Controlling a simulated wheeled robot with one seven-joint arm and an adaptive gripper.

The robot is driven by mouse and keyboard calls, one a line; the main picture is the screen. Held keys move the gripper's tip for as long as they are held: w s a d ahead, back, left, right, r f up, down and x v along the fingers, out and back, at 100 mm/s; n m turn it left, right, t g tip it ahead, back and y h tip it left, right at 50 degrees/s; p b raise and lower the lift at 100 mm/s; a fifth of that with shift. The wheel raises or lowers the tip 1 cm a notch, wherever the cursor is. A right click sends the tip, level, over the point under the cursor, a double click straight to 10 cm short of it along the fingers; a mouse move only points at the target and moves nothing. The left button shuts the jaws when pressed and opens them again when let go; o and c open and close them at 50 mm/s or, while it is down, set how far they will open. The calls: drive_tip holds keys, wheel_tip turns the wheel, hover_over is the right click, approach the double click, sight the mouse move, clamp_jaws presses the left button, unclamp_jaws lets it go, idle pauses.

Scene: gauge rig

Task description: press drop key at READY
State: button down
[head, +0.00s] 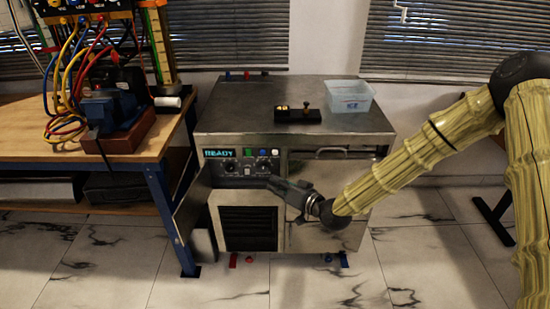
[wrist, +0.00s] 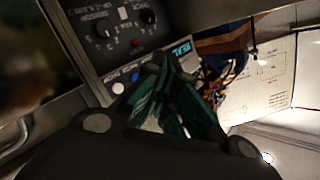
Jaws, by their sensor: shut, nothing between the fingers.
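The metal cabinet's control panel (head: 238,168) has a lit display (head: 219,153) reading READY, with green (head: 248,152), blue (head: 263,152) and white (head: 275,152) keys to its right. The head view does not show which is the drop key. In the wrist view, the display (wrist: 181,48), a blue key (wrist: 135,77) and a white key (wrist: 118,88) show tilted; their small labels are not legible to me. My gripper (head: 271,181) is shut and empty in front of the panel, just below the keys. In the wrist view its fingertips (wrist: 157,66) overlap the key row; contact cannot be told.
Dark knobs (head: 230,167) sit under the display. A black block (head: 298,115) and a translucent tub (head: 349,97) stand on the cabinet top. A wooden bench (head: 30,128) with wired equipment stands to the left. An open panel door (head: 190,207) juts out at the cabinet's left.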

sight(275, 153)
drive_tip(key=shift+w+r, duration=0.3)
drive_tip(key=shift+r, duration=0.1)
drive_tip(key=w+b, duration=0.1)
drive_tip(key=w, duration=0.7)
drive_tip(key=shift+w+b, duration=0.4)
drive_tip(key=shift+w, duration=0.15)
idle(1.3)
drive_tip(key=shift+w, duration=0.25)
drive_tip(key=shift+w+b, duration=0.3)
drive_tip(key=shift+w, duration=0.1)
idle(1.1)
drive_tip(key=shift+s, duration=0.85)
